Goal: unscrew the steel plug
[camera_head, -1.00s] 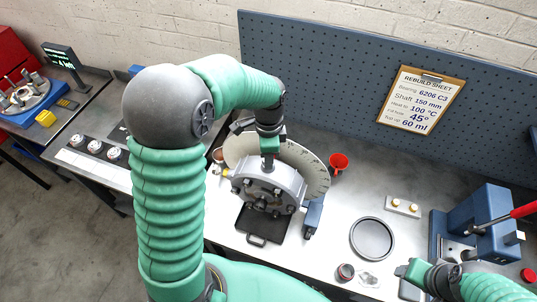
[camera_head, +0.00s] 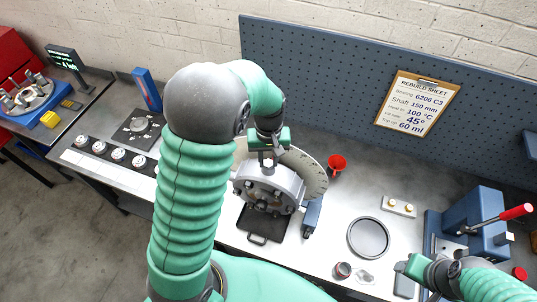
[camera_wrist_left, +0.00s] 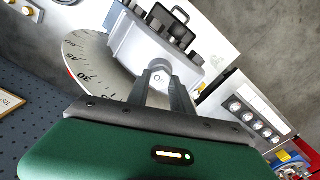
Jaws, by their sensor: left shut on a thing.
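The steel plug (camera_wrist_left: 160,66) is a small round grey piece between my left gripper's fingers in the left wrist view. In the head view the plug (camera_head: 268,163) shows at the top of a grey round housing (camera_head: 272,183). My left gripper (camera_head: 268,156) comes down on it from above and is shut on it. Whether the plug's thread is still in the housing cannot be seen. My right gripper (camera_head: 407,277) is low at the right, away from the housing; its fingers are not clear.
A graduated dial (camera_head: 312,172) stands behind the housing and a black tray (camera_head: 262,224) lies in front.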

